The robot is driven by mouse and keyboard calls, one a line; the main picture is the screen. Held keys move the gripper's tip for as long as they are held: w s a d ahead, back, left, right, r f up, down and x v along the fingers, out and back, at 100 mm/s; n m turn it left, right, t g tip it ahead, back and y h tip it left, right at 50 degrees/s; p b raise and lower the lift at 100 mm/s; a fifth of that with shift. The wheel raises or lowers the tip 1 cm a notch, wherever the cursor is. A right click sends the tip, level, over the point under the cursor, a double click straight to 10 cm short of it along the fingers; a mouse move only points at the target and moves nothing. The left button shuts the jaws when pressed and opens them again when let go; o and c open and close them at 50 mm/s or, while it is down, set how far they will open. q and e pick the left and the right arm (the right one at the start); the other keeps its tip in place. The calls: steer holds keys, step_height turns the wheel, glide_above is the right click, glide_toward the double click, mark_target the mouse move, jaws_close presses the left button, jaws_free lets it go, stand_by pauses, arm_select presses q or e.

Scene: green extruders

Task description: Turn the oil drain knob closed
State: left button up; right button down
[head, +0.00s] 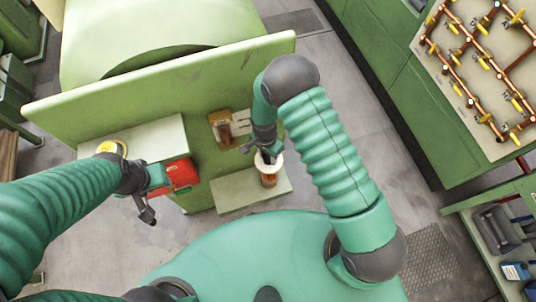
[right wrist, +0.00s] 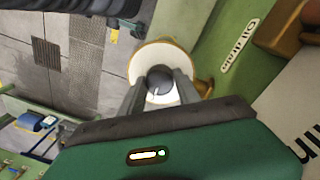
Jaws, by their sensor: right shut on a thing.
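The dark grey oil drain knob (right wrist: 160,78) shows in the right wrist view between the two grey fingers of my right gripper (right wrist: 161,92), which is shut on it. A white round container with an amber rim (right wrist: 138,62) lies behind the knob in that view. In the head view my right gripper (head: 263,152) reaches down at the white-rimmed amber container (head: 269,178), and the knob is hidden there. An "Oil drain" label (right wrist: 240,46) is on the green panel beside it. My left gripper (head: 147,211) hangs near a red box; its jaw opening is unclear.
The green machine wall (head: 150,95) stands behind, with a pale ledge (head: 235,195) below. A red box (head: 181,175) and a yellow round part (head: 111,148) are at left. A pipe board (head: 480,70) is at far right. Grey floor lies open between.

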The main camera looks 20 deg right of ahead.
steer(key=shift+w+n, duration=0.1)
steer(key=shift+n, duration=0.3)
steer(key=n+b, duration=0.1)
steer(key=n, duration=0.2)
steer(key=shift+b, duration=0.3)
steer(key=n+b, duration=0.1)
steer(key=n, duration=0.3)
steer(key=shift+t, duration=0.3)
steer(key=n+b, duration=0.1)
steer(key=n, duration=0.4)
steer(key=shift+r, duration=0.1)
steer(key=n, duration=0.5)
steer(key=shift+d+t+b, duration=0.1)
steer(key=shift+t+b, duration=0.2)
steer(key=shift+b, duration=0.05)
steer(key=c, duration=1.1)
jaws_free()
steer(key=shift+c, duration=0.2)
steer(key=shift+o, duration=1.3)
